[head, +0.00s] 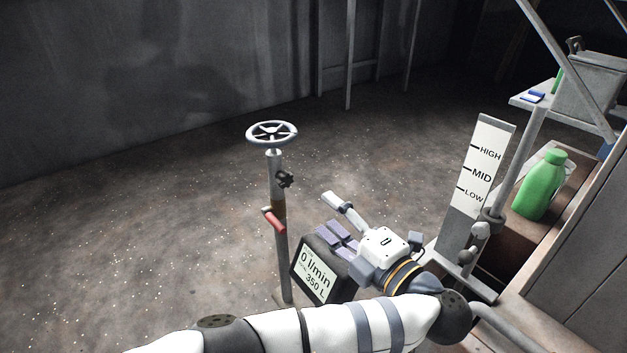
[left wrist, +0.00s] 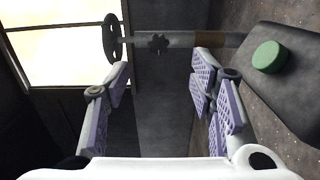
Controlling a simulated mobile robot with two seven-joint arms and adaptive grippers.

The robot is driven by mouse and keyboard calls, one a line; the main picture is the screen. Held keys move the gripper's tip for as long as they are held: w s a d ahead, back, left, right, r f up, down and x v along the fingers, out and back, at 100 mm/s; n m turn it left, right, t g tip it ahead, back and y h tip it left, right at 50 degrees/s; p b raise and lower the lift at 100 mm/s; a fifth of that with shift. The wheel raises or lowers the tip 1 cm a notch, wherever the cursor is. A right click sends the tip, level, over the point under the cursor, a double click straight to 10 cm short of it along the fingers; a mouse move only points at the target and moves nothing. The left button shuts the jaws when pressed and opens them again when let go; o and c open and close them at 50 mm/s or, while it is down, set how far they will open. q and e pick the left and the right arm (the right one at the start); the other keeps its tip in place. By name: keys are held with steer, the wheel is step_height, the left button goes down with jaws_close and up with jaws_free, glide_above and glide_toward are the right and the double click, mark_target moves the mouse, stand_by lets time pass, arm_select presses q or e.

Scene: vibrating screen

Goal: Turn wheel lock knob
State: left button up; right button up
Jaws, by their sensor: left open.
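The lock knob (head: 286,179) is a small dark lobed knob on the side of an upright grey post (head: 276,190). A spoked grey handwheel (head: 272,133) tops the post. My left gripper (head: 328,215) is open and empty, to the right of the post and a little lower than the knob in the head view. In the left wrist view, the knob (left wrist: 158,44) shows ahead between the two purple-padded fingers (left wrist: 160,78), apart from them. The handwheel (left wrist: 112,38) is at its left, seen edge-on. My right gripper is not in view.
A red handle (head: 273,220) sticks out lower on the post. A display box (head: 317,272) stands right of it, under my gripper. A green round button or cap (left wrist: 270,57) shows at right. A level gauge (head: 480,175) and green bottle (head: 542,186) are further right. Floor left is clear.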

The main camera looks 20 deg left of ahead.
mark_target(287, 181)
arm_select(q)
steer(key=shift+g, duration=0.3)
steer(key=b+x, duration=0.3)
steer(key=x, duration=0.2)
steer(key=b+x, duration=0.4)
steer(key=x, duration=0.2)
steer(key=shift+s+a+f, duration=0.1)
steer(key=shift+s+a, duration=0.2)
steer(key=shift+w+a+r, duration=0.3)
steer(key=shift+w+a, duration=0.05)
steer(key=shift+a, duration=0.05)
steer(key=shift+r, duration=0.1)
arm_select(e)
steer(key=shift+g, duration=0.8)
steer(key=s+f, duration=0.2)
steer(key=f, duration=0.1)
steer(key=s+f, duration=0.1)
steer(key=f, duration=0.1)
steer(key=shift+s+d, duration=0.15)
arm_select(q)
steer(key=c, duration=1.1)
